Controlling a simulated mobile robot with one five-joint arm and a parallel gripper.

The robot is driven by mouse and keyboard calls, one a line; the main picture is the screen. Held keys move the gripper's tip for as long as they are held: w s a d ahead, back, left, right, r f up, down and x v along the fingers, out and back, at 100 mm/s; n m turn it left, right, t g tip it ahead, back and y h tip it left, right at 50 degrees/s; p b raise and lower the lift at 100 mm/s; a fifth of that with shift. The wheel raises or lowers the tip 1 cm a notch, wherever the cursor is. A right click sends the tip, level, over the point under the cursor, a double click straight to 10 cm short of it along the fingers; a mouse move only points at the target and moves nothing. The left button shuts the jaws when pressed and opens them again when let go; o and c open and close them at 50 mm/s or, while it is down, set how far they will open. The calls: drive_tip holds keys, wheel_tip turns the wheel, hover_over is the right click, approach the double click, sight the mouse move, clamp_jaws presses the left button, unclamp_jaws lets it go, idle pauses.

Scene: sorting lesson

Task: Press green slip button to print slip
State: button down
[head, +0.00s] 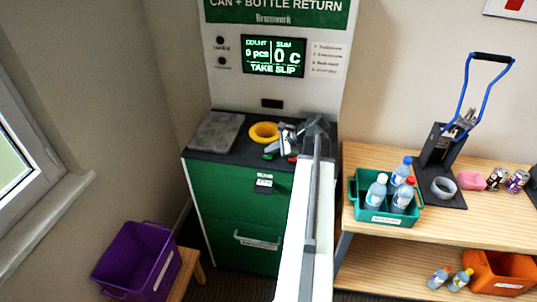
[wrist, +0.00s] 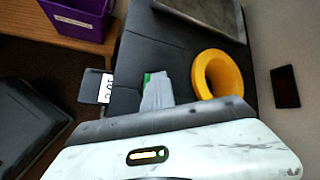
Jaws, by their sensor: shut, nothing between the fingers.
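The green return machine (head: 230,215) stands against the wall with a dark top. Its display (head: 273,57) reads 0 pcs, 0 c and TAKE SLIP. My gripper (head: 274,149) is shut and empty, low over the front of the machine's top. A bit of the green button (head: 268,156) shows at its fingertips; in the wrist view a green edge (wrist: 147,76) shows by the shut fingertips (wrist: 152,80). Whether they touch is unclear. A white printed slip (head: 264,181) shows at the machine's front; it also shows in the wrist view (wrist: 107,88).
A yellow ring (head: 264,132) and grey plate (head: 217,131) are on the machine's top. A red button (head: 292,159) is right of my gripper. A purple crate (head: 130,262) stands left; a teal crate with bottles (head: 374,217) is on the wooden shelf at right.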

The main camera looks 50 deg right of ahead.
sight(271, 156)
drive_tip(key=shift+r+p, duration=0.9)
wheel_tip(271, 156, up, 5)
drive_tip(key=p, duration=0.5)
idle(0.4)
